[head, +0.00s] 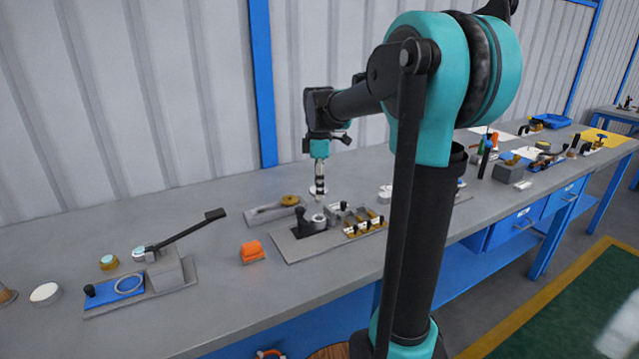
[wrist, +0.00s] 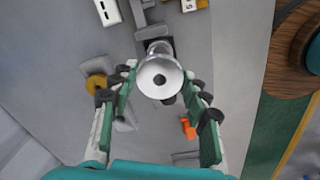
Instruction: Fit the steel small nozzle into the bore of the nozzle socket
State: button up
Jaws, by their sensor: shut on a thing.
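The steel small nozzle (wrist: 160,78), a shiny round flanged piece with a dark centre hole, sits between the fingertips of my gripper (wrist: 161,84) in the wrist view. My gripper (head: 319,182) is shut on it and points down in the head view, where the nozzle's pale flange (head: 318,193) shows at the fingertips. The nozzle socket (head: 319,219) is a light ring on a fixture plate, just below the nozzle with a small gap in the picture. In the wrist view the nozzle covers part of the area under it, so the bore is hidden there.
An orange block (head: 252,251) lies to the left, and a lever fixture (head: 172,270) stands farther left. The bench (head: 225,285) is clear in front of the orange block.

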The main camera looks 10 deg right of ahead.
aim_at(319, 202)
jog(key=shift+f, duration=2.3)
jog(key=shift+f, duration=1.95)
jog(key=o, duration=1.4)
jog(key=shift+o, duration=0.2)
notch_tip(319, 202, up, 12)
